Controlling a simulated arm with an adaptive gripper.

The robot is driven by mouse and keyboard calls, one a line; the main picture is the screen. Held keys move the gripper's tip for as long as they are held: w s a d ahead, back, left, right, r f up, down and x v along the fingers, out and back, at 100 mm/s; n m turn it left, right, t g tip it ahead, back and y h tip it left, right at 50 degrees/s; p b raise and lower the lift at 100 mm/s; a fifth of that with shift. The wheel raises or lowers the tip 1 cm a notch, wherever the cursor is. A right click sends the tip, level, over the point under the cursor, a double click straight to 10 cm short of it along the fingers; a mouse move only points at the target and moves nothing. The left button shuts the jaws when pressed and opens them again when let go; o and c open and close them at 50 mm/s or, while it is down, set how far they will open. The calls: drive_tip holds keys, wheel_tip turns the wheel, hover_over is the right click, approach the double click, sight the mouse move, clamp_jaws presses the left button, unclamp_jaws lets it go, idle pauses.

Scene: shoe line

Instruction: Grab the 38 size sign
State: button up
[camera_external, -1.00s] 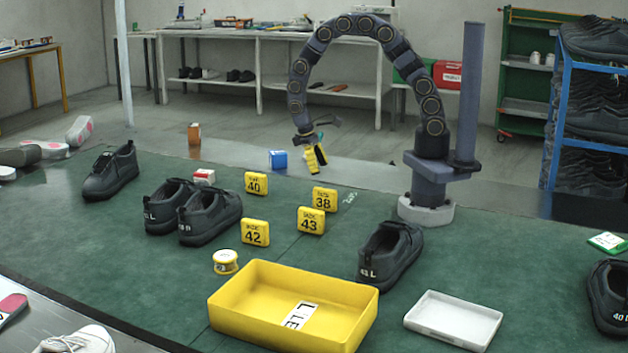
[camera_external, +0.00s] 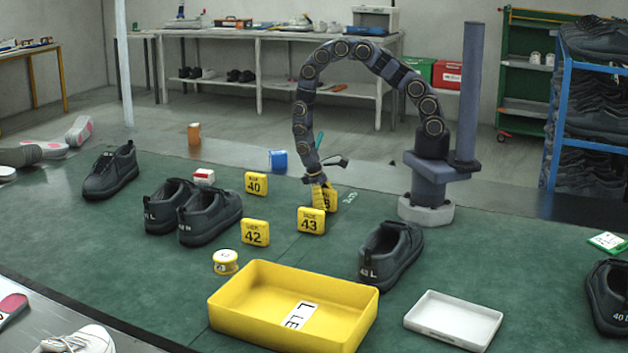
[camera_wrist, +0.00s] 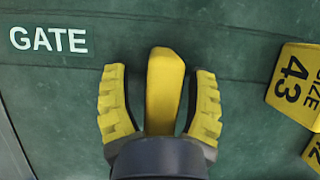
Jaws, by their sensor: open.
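The yellow 38 size sign (camera_external: 331,201) stands on the green mat behind the 43 sign, partly hidden by my gripper in the external view. In the wrist view the sign (camera_wrist: 164,90) shows edge-on as a yellow block between my fingers. My gripper (camera_external: 322,201) points down at the sign. In the wrist view my gripper (camera_wrist: 160,102) is open, with one yellow ribbed finger on each side of the sign and a gap visible on both sides.
The 43 sign (camera_external: 311,221) stands close in front. The 42 sign (camera_external: 255,233) and 40 sign (camera_external: 256,183) are to the left. A yellow bin (camera_external: 240,318), a white tray (camera_external: 453,322) and a dark shoe (camera_external: 391,253) lie nearer the camera. The mat (camera_external: 130,225) has free room.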

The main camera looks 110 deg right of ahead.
drive_tip(key=shift+f, duration=0.1)
clamp_jaws()
idle(0.3)
